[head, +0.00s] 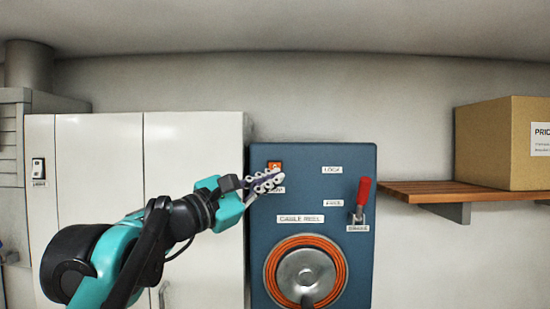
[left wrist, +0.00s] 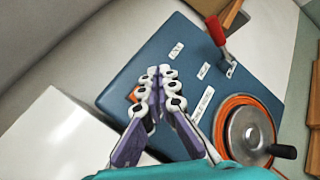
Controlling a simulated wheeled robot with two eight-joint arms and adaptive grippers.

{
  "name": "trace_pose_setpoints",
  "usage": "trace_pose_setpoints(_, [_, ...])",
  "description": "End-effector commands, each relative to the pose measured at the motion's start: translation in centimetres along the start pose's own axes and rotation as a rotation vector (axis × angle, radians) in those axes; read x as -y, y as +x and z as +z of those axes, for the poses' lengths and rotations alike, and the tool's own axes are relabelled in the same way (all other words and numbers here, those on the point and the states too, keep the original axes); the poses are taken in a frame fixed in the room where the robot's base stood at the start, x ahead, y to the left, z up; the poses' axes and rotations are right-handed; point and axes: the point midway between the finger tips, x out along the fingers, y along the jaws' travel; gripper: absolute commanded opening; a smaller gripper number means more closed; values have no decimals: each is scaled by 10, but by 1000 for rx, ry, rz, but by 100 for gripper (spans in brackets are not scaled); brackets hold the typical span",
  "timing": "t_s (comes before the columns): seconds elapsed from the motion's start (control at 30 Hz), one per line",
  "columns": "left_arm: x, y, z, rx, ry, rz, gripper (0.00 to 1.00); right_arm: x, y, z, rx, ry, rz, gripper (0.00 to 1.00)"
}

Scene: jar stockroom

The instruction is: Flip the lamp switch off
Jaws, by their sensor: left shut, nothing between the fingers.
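A small orange rocker switch (head: 274,165) sits at the upper left of the blue panel (head: 345,270). The label under it is mostly hidden by my gripper, so I cannot read it. My left gripper (head: 272,181) is shut and empty, with its fingertips just below the switch in the head view. I cannot tell whether they touch the panel. In the left wrist view the shut fingers (left wrist: 160,88) cover most of the orange switch (left wrist: 132,94). Another switch, black and white (head: 38,168), is on the white cabinet at the left; its label is too small to read. My right gripper is out of view.
The panel also carries a red-handled lever (head: 363,193) at its right and an orange cable reel (head: 269,272) low down, with a knob sticking out. White cabinets (head: 190,160) stand to the left. A wooden shelf (head: 435,190) with a cardboard box (head: 485,145) is at the right.

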Motion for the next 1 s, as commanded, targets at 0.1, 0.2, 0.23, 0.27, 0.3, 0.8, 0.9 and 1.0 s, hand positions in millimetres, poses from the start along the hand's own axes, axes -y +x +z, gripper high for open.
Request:
trace_pose_setpoints(0.1, [1,0,-1,0,1,0,0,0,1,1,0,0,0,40])
trace_pose_setpoints(0.2, [1,0,-1,-1,2,-1,0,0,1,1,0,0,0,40])
trace_pose_setpoints(0.23, [1,0,-1,-1,2,-1,0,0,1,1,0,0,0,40])
trace_pose_setpoints(0.27, [1,0,-1,-1,2,-1,0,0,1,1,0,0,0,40])
trace_pose_setpoints(0.3, [0,1,-2,-1,2,-1,0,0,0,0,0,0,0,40])
trace_pose_setpoints(0.8, [-30,43,-31,-1,3,-2,0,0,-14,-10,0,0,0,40])
trace_pose_setpoints(0.9, [-37,51,-35,-1,3,-2,0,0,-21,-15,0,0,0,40])
trace_pose_setpoints(1.0, [-41,56,-40,-1,3,-2,0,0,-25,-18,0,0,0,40])
